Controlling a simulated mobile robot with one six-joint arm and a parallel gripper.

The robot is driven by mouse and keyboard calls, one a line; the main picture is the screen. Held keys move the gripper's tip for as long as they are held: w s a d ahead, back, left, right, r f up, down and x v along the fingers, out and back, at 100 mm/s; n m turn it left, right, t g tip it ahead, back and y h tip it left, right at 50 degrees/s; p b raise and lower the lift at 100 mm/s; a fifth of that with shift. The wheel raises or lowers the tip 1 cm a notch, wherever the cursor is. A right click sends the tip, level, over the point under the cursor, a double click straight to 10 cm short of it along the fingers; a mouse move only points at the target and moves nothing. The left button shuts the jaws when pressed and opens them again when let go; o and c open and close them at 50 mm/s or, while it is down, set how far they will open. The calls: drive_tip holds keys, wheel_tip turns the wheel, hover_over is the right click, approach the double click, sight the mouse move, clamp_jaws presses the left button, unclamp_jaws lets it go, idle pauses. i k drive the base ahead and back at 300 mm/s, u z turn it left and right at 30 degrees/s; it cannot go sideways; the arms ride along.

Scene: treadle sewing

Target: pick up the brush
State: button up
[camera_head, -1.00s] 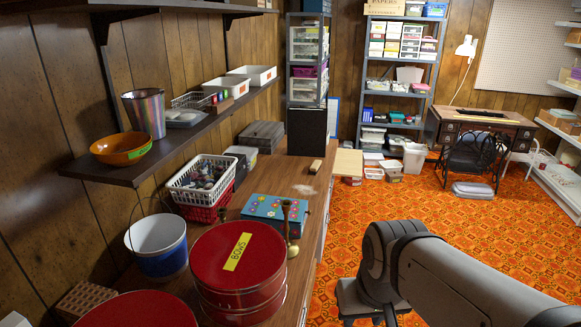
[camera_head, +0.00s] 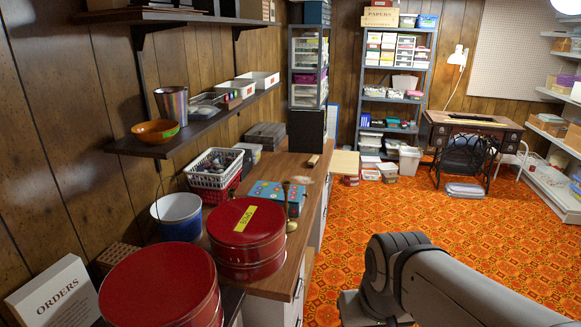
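A small tan, block-like thing (camera_head: 313,160) lies on the wooden counter (camera_head: 284,284) near its far end, in front of a black upright box. It may be the brush, but it is too small to tell for sure. A pale, flat thing (camera_head: 303,180) lies just nearer on the counter. My grey arm shows at the lower right, over the floor and apart from the counter. My gripper is outside the picture.
Red tins (camera_head: 246,240), a blue-and-white bucket (camera_head: 177,216), a white basket (camera_head: 214,168) and a flowered blue box (camera_head: 272,194) crowd the near counter. A wall shelf (camera_head: 160,146) overhangs its left side. The orange patterned floor (camera_head: 400,205) to the right is mostly clear.

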sight(313, 161)
drive_tip(key=z, duration=0.15)
drive_tip(key=i, duration=0.85)
drive_tip(key=z, duration=1.2)
drive_tip(key=i, duration=3.1)
drive_tip(key=z, duration=0.05)
